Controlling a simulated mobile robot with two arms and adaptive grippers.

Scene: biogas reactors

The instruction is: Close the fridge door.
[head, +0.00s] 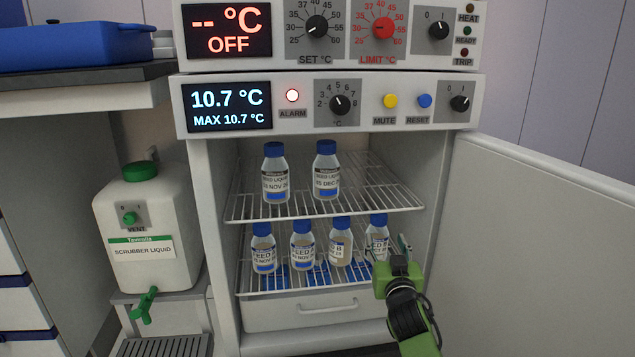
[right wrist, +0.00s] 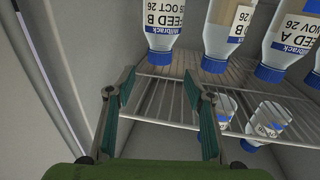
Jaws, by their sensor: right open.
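The fridge (head: 207,210) stands open in the middle of the head view. Its pale grey door (head: 545,240) is swung out to the right, with its inner face showing and its far edge out of frame. My right gripper (head: 402,248) is at the right side of the fridge opening, in front of the rightmost lower-shelf bottle (head: 377,240) and left of the door. In the right wrist view its two fingers (right wrist: 160,92) are apart with nothing between them. Whether it touches a bottle is unclear. My left gripper is out of view.
Blue-capped bottles stand on the upper wire shelf (head: 350,203) and several on the lower one. A drawer (head: 300,313) is below. The fridge display (head: 230,106) reads 10.7 °C with the alarm light lit. A scrubber liquid canister (head: 148,225) stands left of the fridge.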

